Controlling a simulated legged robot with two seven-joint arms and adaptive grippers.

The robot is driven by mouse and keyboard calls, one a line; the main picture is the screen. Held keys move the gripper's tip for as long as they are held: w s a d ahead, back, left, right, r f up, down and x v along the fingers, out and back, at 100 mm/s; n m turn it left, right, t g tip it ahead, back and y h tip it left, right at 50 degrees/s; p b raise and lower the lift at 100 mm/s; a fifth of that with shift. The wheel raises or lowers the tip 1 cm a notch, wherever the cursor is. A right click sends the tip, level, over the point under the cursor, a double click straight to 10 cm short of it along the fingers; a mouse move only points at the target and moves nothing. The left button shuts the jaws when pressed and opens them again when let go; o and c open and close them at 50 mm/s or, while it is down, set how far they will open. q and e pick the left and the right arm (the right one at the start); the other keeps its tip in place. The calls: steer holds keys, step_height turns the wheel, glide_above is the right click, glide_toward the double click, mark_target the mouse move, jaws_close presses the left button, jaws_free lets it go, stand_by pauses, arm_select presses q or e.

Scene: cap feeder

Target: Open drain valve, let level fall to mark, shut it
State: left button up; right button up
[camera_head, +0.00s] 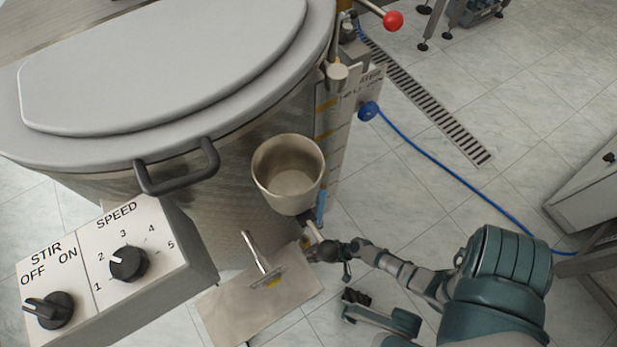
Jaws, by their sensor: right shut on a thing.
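The large steel tank (230,205) with its grey lid (160,70) fills the upper left. A level gauge panel (337,135) with marks stands upright at its right side; its lettering is only partly readable. A narrow blue strip (321,205) shows at the panel's lower end. Below it is a small pale lever (314,232), which looks like the drain valve handle. My right gripper (330,250) comes in from the lower right and is shut at this lever. Its fingers partly hide the valve, so I cannot tell the valve's position. My left gripper is out of view.
A steel cup (288,172) sits against the tank's side above the valve. A control box (110,260) with STIR and SPEED knobs is at lower left. A blue hose (440,160) and floor drain (430,105) are at right.

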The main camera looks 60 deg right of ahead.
steer(key=shift+s+d+f+t+y, duration=0.15)
steer(key=shift+d+t+y, duration=0.1)
steer(key=shift+t+y, duration=0.15)
steer(key=shift+d+m+t+y, duration=0.15)
steer(key=shift+m+t+y, duration=0.25)
steer(key=shift+t+y, duration=0.15)
steer(key=o, duration=1)
steer(key=shift+o, duration=0.8)
